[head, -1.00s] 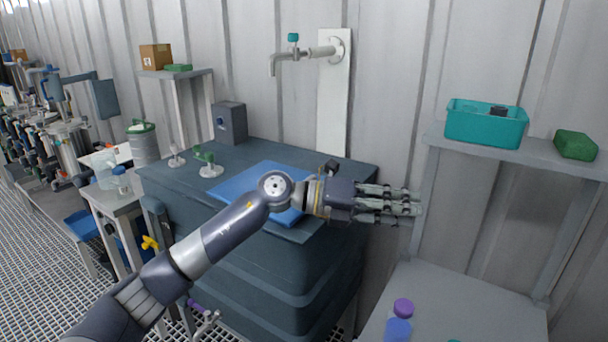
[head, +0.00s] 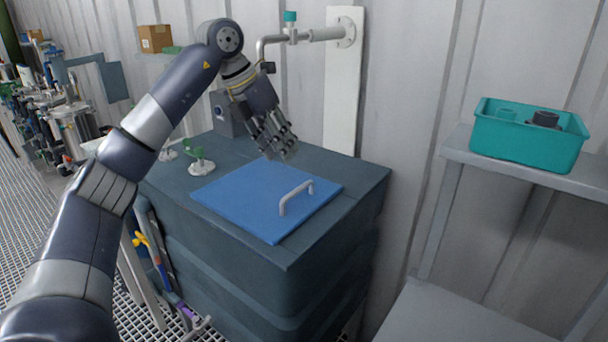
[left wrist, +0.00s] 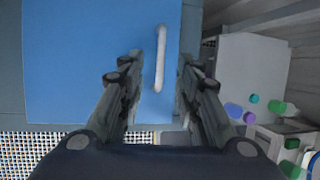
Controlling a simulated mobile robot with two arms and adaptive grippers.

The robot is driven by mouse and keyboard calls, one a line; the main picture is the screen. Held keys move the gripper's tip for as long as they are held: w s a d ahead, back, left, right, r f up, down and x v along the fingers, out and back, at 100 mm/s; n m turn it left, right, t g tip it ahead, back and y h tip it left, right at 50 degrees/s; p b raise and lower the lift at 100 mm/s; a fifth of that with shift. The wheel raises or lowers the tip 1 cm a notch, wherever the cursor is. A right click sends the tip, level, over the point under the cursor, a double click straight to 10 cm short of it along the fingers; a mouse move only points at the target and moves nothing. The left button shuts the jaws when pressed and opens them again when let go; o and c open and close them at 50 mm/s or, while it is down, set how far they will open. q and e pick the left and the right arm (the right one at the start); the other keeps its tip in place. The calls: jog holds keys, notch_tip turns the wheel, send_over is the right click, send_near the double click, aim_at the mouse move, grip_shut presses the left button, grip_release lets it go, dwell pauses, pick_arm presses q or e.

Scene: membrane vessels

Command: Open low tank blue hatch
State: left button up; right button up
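The low tank (head: 300,285) is a dark blue-grey box. Its flat blue hatch (head: 245,195) lies closed on top, with a pale grey bar handle (head: 296,196) near its right edge. My left gripper (head: 281,150) hangs above the hatch's far edge, pointing down, apart from the handle. In the left wrist view the two fingers of the gripper (left wrist: 165,85) are spread apart with nothing between them but the hatch (left wrist: 75,65) and its handle (left wrist: 160,60) below. My right gripper is not in view.
A grey pipe with a teal valve (head: 290,25) juts from the wall behind my left gripper. Green-handled valves (head: 201,162) and a grey box stand on the tank's left side. A teal bin (head: 528,135) sits on a shelf at right.

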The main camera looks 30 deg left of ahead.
aim_at(302, 185)
pick_arm(q)
jog(key=x, duration=0.8)
jog(key=shift+d+f, duration=0.2)
jog(key=shift+f, duration=0.15)
jog(key=shift+x, duration=0.8)
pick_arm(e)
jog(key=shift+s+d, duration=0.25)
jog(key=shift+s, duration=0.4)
pick_arm(q)
jog(key=shift+c, duration=0.2)
grip_shut()
jog(key=shift+d+r, duration=0.1)
jog(key=shift+r, duration=0.05)
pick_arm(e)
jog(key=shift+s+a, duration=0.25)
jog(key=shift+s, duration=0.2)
